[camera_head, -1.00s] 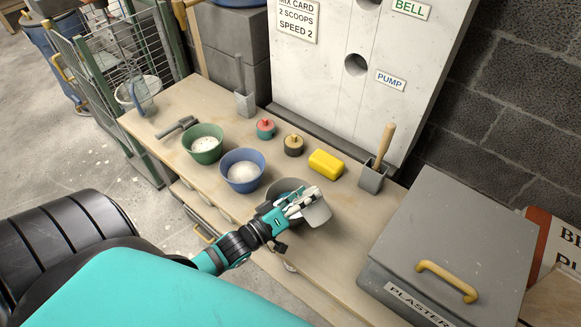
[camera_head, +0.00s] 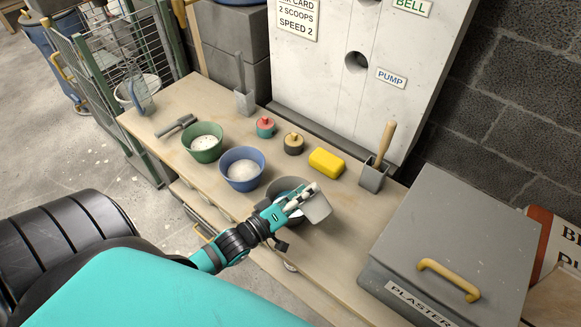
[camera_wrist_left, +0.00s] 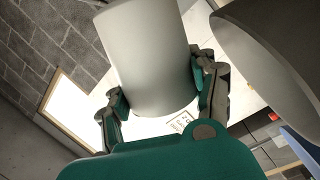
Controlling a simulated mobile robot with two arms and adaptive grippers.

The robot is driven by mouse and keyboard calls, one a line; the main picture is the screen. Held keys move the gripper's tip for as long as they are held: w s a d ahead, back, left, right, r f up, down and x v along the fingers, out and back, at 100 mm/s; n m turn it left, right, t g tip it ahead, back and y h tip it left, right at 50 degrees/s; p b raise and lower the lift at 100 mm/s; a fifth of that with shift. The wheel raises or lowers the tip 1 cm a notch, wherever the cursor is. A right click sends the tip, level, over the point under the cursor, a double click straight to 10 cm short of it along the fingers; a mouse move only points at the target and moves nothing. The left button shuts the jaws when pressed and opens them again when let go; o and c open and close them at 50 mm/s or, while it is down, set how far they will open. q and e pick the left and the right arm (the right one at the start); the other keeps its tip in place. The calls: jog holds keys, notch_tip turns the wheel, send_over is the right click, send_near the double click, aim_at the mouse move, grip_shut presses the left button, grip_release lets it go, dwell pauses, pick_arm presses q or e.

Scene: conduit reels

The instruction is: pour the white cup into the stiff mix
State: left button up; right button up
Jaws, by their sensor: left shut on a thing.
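The white cup (camera_head: 318,208) is in my left gripper (camera_head: 298,199), whose fingers are shut around it. The cup is tilted over the right side of a grey bowl (camera_head: 284,185). In the left wrist view the cup (camera_wrist_left: 150,60) fills the middle between the fingers (camera_wrist_left: 160,105), with the dark grey bowl (camera_wrist_left: 270,45) close on its right. The gripper and cup hide much of the grey bowl's inside. A blue bowl (camera_head: 241,181) and a green bowl (camera_head: 205,154) hold pale contents. Which mix is the stiff one I cannot tell. My right gripper is out of view.
Behind the bowls stand a red-lidded pot (camera_head: 265,127), a tan-lidded pot (camera_head: 293,144) and a yellow block (camera_head: 326,162). A grey holder with a wooden handle (camera_head: 373,177) is at the right. A large plaster bin (camera_head: 455,235) borders the bench (camera_head: 165,110).

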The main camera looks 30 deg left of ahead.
pick_arm(q)
jog(key=shift+a+r+n+b, duration=0.2)
jog(key=shift+n+b, duration=0.35)
jog(key=shift+n, duration=0.45)
jog(key=shift+w+a+f+n, duration=0.15)
jog(key=shift+a+f+n, duration=0.15)
jog(key=shift+a+n, duration=0.2)
jog(key=shift+w+a+f+n, duration=0.15)
jog(key=shift+a+f+n, duration=0.15)
jog(key=shift+a+n, duration=0.15)
dwell(0.5)
jog(key=shift+w+a+r+n+t+p, duration=0.15)
jog(key=shift+a+n+p, duration=0.15)
jog(key=shift+n, duration=0.6)
jog(key=shift+s+a+n+t+p, duration=0.15)
jog(key=shift+a+n, duration=0.1)
jog(key=shift+n, duration=0.6)
dwell(0.6)
jog(key=shift+w+a+n+y, duration=0.15)
jog(key=shift+a+n, duration=0.15)
jog(key=shift+n, duration=0.65)
jog(key=shift+w+a+n+y, duration=0.15)
jog(key=shift+a+n, duration=0.1)
jog(key=shift+n, duration=0.7)
dwell(1.3)
